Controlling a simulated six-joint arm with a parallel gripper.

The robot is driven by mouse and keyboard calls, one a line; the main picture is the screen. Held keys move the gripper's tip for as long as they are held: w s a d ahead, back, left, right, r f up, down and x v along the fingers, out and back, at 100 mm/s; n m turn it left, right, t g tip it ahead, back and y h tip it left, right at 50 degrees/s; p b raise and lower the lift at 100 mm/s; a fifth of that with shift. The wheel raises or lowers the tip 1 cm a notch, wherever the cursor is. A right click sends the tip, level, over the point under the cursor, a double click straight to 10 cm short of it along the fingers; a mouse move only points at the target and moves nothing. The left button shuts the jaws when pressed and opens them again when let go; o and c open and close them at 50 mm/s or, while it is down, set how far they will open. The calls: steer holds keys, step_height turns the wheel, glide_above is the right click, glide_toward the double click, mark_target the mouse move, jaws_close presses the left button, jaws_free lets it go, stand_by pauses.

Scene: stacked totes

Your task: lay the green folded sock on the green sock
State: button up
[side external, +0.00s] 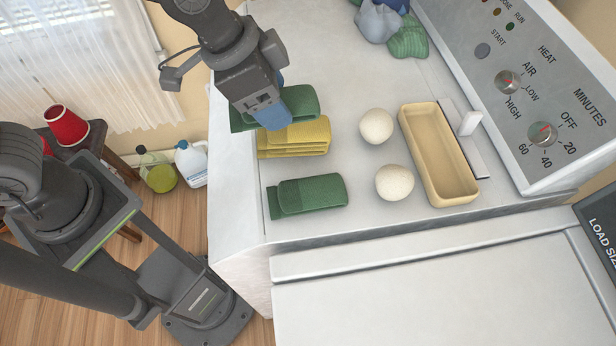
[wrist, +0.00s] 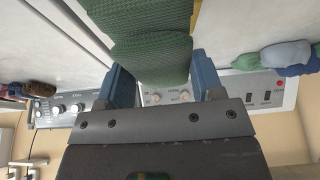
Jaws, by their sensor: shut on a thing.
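A green folded sock (side external: 300,100) is held between the blue fingers of my gripper (side external: 272,114). In the wrist view the held sock (wrist: 150,48) sits between both fingers (wrist: 160,78) and hides much of what lies beyond. Another green folded sock (side external: 312,193) lies flat on the white top, nearer the front edge. A stack of yellow folded socks (side external: 298,138) lies between the two green ones in the side view. The held sock overlaps the stack's far side in the picture; its height above the surface is hard to tell.
Two cream balls (side external: 376,126) (side external: 394,183) and a tan tray (side external: 446,190) stand to the right. Rolled blue-grey and green socks (side external: 405,38) lie at the back. A control panel (side external: 530,90) rises on the right.

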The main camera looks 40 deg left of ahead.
glide_above(317, 190)
steer(key=s+a, duration=0.1)
step_height(317, 190, down, 5)
steer(key=shift+f, duration=2.2)
steer(key=shift+f, duration=0.15)
steer(key=o, duration=0.9)
